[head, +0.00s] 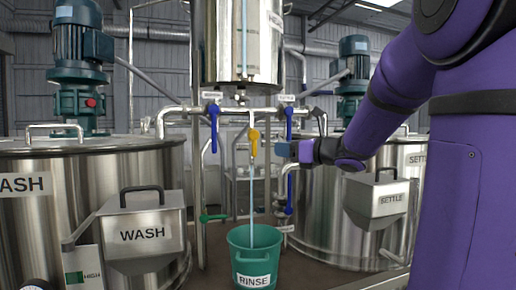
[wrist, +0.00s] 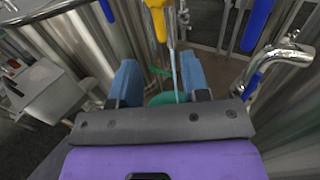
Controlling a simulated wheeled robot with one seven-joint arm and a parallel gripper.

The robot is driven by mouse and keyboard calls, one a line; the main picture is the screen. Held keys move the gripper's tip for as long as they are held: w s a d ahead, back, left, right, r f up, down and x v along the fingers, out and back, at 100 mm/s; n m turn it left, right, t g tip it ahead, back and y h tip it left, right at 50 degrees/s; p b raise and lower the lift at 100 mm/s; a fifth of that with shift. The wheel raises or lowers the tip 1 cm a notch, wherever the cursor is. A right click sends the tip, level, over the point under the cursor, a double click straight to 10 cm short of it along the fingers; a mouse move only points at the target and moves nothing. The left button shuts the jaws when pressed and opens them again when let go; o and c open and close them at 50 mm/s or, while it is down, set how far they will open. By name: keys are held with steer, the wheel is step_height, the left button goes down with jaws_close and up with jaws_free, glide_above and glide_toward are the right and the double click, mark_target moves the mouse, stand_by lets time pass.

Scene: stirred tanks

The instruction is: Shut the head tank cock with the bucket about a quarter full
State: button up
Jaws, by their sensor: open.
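The head tank (head: 238,40) is a steel cylinder at top centre. Below its pipes is a cock with a yellow handle (head: 253,142), which points down. A thin pale stream (head: 252,195) falls from it into the green bucket (head: 254,262) labelled RINSE. The water level inside the bucket cannot be made out. My gripper (head: 292,151) is open and empty, just right of the yellow handle and apart from it. In the wrist view, the yellow handle (wrist: 157,18) is beyond the blue fingers (wrist: 161,82), with the stream and part of the bucket behind them.
Blue-handled valves (head: 213,120) (head: 289,122) flank the yellow cock, and another blue handle (head: 290,190) hangs lower right. The WASH tank (head: 90,165) stands left and the SETTLE tank (head: 325,215) right. Pipes crowd the middle.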

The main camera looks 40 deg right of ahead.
mark_target(254, 147)
steer(key=x, duration=0.9)
steer(key=shift+w, duration=0.3)
steer(key=shift+a, duration=0.1)
jaws_close()
